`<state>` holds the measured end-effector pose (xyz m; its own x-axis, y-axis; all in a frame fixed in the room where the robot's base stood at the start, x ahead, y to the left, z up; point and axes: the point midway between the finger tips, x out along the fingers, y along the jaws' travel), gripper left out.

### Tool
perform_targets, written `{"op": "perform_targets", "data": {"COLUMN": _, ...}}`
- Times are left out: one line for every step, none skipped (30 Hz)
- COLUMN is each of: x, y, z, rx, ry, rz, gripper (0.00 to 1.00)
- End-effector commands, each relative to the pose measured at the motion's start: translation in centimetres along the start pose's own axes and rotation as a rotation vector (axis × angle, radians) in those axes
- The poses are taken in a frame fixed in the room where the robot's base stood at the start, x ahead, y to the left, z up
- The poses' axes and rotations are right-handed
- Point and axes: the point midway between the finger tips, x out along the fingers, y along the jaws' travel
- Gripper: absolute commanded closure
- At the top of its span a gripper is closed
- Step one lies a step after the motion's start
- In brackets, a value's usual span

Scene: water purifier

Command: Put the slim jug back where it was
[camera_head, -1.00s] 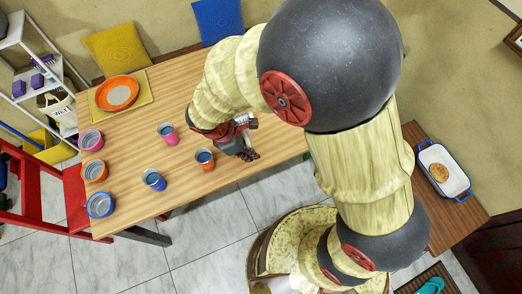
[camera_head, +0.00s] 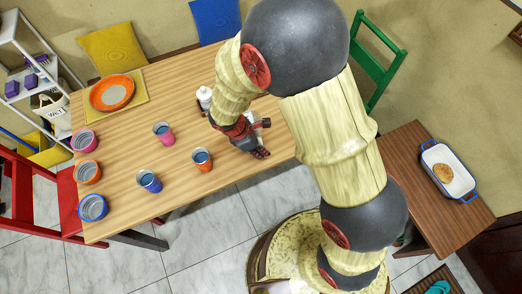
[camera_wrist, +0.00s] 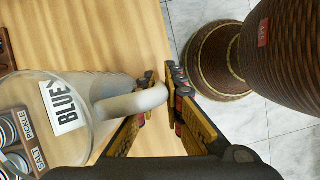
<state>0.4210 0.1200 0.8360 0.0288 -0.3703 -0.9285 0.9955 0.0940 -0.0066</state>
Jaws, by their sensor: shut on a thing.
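The jug (camera_wrist: 62,130) is clear with a white "BLUE" label and a pale loop handle (camera_wrist: 135,104). It fills the left of the wrist view. My gripper (camera_wrist: 162,84) is shut on the handle, with its fingertips beside the outer bend. In the head view my gripper (camera_head: 262,152) is over the right end of the wooden table (camera_head: 205,115). Only a pale bit of the jug (camera_head: 265,122) shows there beside my wrist. I cannot tell whether its base touches the table.
Small cups (camera_head: 201,160) and wider containers (camera_head: 93,207) stand to the left. A white bottle (camera_head: 204,95) is just left of my wrist. A jar rack (camera_wrist: 18,140) lies beyond the jug. A brown drum-like thing (camera_wrist: 215,60) stands past the table's edge.

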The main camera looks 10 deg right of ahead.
Motion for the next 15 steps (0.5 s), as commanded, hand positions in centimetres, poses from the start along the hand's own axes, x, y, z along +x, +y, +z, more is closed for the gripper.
{"op": "perform_targets", "data": {"x": -0.19, "y": 0.08, "z": 0.04, "rx": 0.001, "ry": 0.001, "rz": 0.002, "gripper": 1.0}}
{"op": "perform_targets", "data": {"x": -0.21, "y": 0.08, "z": 0.05, "rx": 0.001, "ry": 0.001, "rz": 0.002, "gripper": 1.0}}
{"op": "perform_targets", "data": {"x": -0.22, "y": 0.08, "z": 0.05, "rx": 0.001, "ry": 0.001, "rz": 0.002, "gripper": 1.0}}
{"op": "perform_targets", "data": {"x": -0.22, "y": 0.08, "z": 0.05, "rx": 0.001, "ry": 0.001, "rz": 0.002, "gripper": 1.0}}
{"op": "perform_targets", "data": {"x": -0.21, "y": 0.07, "z": 0.04, "rx": 0.001, "ry": 0.001, "rz": 0.002, "gripper": 1.0}}
{"op": "perform_targets", "data": {"x": -0.14, "y": 0.07, "z": 0.02, "rx": 0.001, "ry": 0.001, "rz": 0.002, "gripper": 1.0}}
{"op": "perform_targets", "data": {"x": -0.06, "y": 0.07, "z": -0.01, "rx": 0.001, "ry": 0.001, "rz": 0.002, "gripper": 1.0}}
{"op": "perform_targets", "data": {"x": 0.03, "y": 0.06, "z": -0.05, "rx": 0.001, "ry": 0.001, "rz": 0.001, "gripper": 1.0}}
{"op": "perform_targets", "data": {"x": 0.15, "y": 0.06, "z": -0.09, "rx": 0.001, "ry": 0.001, "rz": 0.001, "gripper": 1.0}}
{"op": "perform_targets", "data": {"x": 0.12, "y": 0.03, "z": -0.07, "rx": 0.001, "ry": 0.0, "rz": 0.001, "gripper": 0.88}}
{"op": "perform_targets", "data": {"x": 0.1, "y": 0.03, "z": -0.06, "rx": 0.001, "ry": 0.001, "rz": 0.001, "gripper": 0.87}}
{"op": "perform_targets", "data": {"x": 0.09, "y": 0.03, "z": -0.06, "rx": 0.001, "ry": 0.0, "rz": 0.001, "gripper": 0.84}}
{"op": "perform_targets", "data": {"x": 0.09, "y": 0.03, "z": -0.06, "rx": 0.001, "ry": 0.001, "rz": 0.001, "gripper": 0.83}}
{"op": "perform_targets", "data": {"x": 0.09, "y": 0.02, "z": -0.06, "rx": 0.001, "ry": 0.001, "rz": 0.001, "gripper": 0.81}}
{"op": "perform_targets", "data": {"x": 0.09, "y": 0.03, "z": -0.06, "rx": 0.001, "ry": 0.001, "rz": 0.001, "gripper": 0.79}}
